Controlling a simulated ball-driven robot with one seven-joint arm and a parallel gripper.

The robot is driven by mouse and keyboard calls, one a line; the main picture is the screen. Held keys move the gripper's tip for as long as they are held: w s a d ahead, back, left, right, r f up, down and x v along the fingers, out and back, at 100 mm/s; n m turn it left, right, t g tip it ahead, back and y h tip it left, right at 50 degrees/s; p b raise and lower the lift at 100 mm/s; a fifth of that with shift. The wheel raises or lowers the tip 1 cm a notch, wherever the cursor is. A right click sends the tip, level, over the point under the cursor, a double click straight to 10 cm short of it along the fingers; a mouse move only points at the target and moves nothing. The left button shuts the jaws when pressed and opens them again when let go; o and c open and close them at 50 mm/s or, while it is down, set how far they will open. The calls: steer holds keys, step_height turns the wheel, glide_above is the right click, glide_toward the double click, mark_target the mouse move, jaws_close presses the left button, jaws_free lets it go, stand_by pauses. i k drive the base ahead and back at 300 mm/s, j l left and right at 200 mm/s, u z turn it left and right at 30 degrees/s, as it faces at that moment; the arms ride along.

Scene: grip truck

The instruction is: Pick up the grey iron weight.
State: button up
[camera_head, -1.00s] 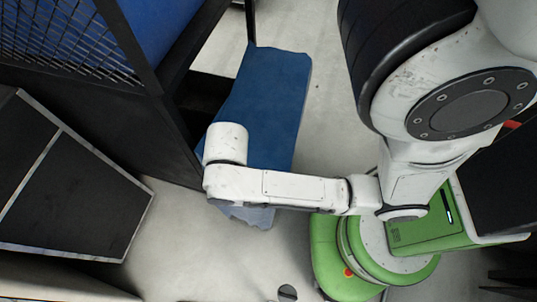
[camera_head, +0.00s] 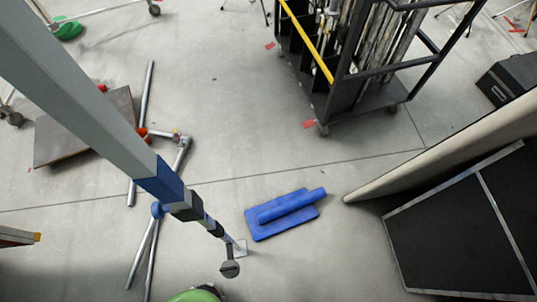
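I cannot make out a grey iron weight for certain in the head view.
A blue flat object with a raised roll (camera_head: 283,213) lies on the floor. A black cart (camera_head: 345,85) holding rods stands at the top. A brown board (camera_head: 75,138) lies left. Black panels (camera_head: 465,235) fill the lower right.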

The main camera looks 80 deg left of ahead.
mark_target(230, 268)
steer(key=l+z, duration=0.1)
steer(key=z, duration=0.75)
steer(key=l+z, duration=0.15)
steer(key=z, duration=0.3)
steer(key=i+z, duration=0.1)
steer(key=z, duration=0.35)
steer(key=l+z, duration=0.1)
steer(key=z, duration=0.3)
steer(key=i+z, duration=0.1)
steer(key=z, duration=0.35)
steer(key=u, duration=0.55)
steer(key=l+u, duration=0.1)
steer(key=u, duration=0.45)
steer(key=l+u, duration=0.1)
steer(key=u, duration=0.45)
steer(key=l+u, duration=0.1)
steer(key=u, duration=0.45)
steer(key=l+u, duration=0.1)
steer(key=u, duration=1)
steer(key=l+u, duration=0.1)
steer(key=u, duration=1.05)
steer(key=k, duration=0.05)
